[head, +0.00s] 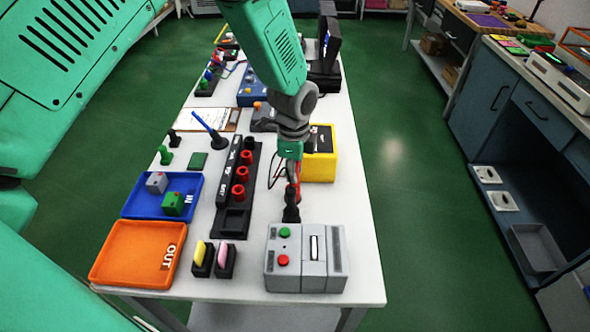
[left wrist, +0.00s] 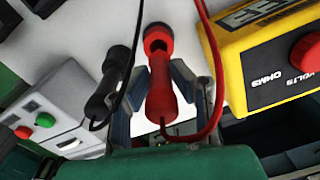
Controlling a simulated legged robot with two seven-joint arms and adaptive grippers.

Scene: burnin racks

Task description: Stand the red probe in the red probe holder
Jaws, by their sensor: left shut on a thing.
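The red probe (left wrist: 161,92) is held between the fingers of my left gripper (left wrist: 174,78), its red cable looping to the right. At its far end is a red ring-shaped piece with a dark opening, apparently the red probe holder (left wrist: 158,32). The probe's end overlaps this opening; I cannot tell whether it is inside or above it. In the head view my left gripper (head: 294,180) points down over the table, and a little red of the probe (head: 298,187) shows. A black probe (left wrist: 100,97) stands close on the left. My right gripper is not in view.
The yellow multimeter (head: 320,165) stands close behind and right of my gripper. A grey box with green and red buttons (head: 305,262) is in front. A black rack with red rings (head: 233,200) is on the left. The table's right strip is clear.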

